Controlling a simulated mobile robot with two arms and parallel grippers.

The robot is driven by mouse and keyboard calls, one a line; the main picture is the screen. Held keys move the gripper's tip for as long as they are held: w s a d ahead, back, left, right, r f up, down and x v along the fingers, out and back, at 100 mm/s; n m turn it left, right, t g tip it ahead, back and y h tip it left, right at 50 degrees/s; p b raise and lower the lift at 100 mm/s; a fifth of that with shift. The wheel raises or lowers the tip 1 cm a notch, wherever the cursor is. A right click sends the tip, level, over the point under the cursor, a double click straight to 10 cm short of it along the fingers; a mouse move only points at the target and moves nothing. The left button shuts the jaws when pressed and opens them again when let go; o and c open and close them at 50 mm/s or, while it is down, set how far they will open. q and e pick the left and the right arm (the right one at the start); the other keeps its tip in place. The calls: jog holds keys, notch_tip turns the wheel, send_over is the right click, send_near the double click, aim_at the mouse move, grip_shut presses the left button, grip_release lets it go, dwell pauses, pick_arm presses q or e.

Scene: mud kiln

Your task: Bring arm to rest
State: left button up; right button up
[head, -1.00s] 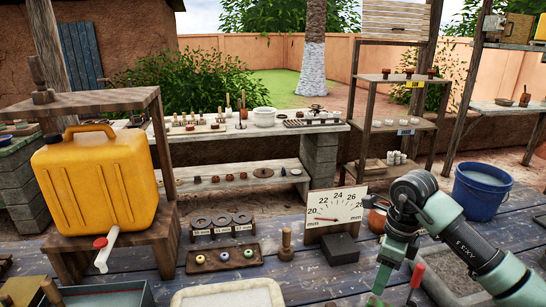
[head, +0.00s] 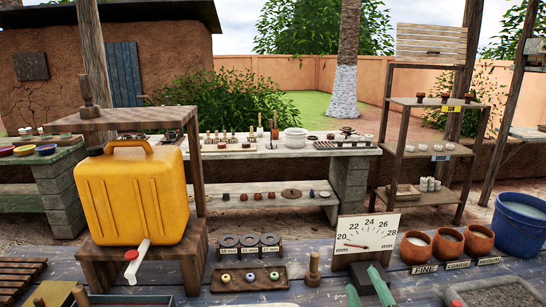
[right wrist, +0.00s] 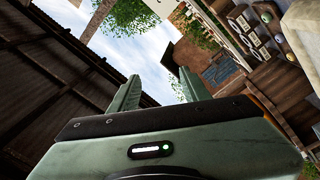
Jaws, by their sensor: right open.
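My right gripper (head: 369,287) shows at the bottom edge of the head view, in front of the dial gauge (head: 366,232). My left gripper is in neither view.
The blue plank table holds a yellow jerrycan (head: 133,195) on a wooden stand, a bead tray (head: 249,279), a wooden peg (head: 313,267) and clay pots (head: 448,243). A blue bucket (head: 520,222) stands at right. A shelf rack (head: 431,155) stands behind.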

jog(key=s+d+f+m+g+h, duration=0.1)
jog(key=s+f+m+g, duration=0.1)
jog(key=f, duration=0.3)
jog(key=s+d+f+m+g+h, duration=0.1)
jog(key=s+f+m+g, duration=0.1)
jog(key=s+f, duration=0.3)
jog(key=s+d+f+m+g+h, duration=0.1)
jog(key=s+d+f+m+g, duration=0.1)
jog(key=s+f+g, duration=0.1)
jog(key=shift+s+d+f+m+g, duration=0.1)
jog(key=shift+s+f+m+g, duration=0.15)
jog(key=shift+f, duration=0.4)
jog(key=shift+f+m+g, duration=0.15)
jog(key=shift+f+g, duration=0.2)
jog(key=shift+f, duration=0.3)
jog(key=s+a+f+m+g+y, duration=0.1)
jog(key=s+f+g, duration=0.3)
jog(key=s, duration=0.5)
jog(key=s+a+f+m+g+y, duration=0.1)
jog(key=s+a+f+g, duration=0.2)
jog(key=s, duration=0.5)
notch_tip(320, 180, down, 28)
jog(key=s+d+r+g, duration=0.1)
jog(key=d+g, duration=0.1)
jog(key=s+d+f, duration=0.2)
jog(key=s+f, duration=1.4)
jog(key=shift+s+d+f+g, duration=0.3)
jog(key=shift+s+g, duration=0.1)
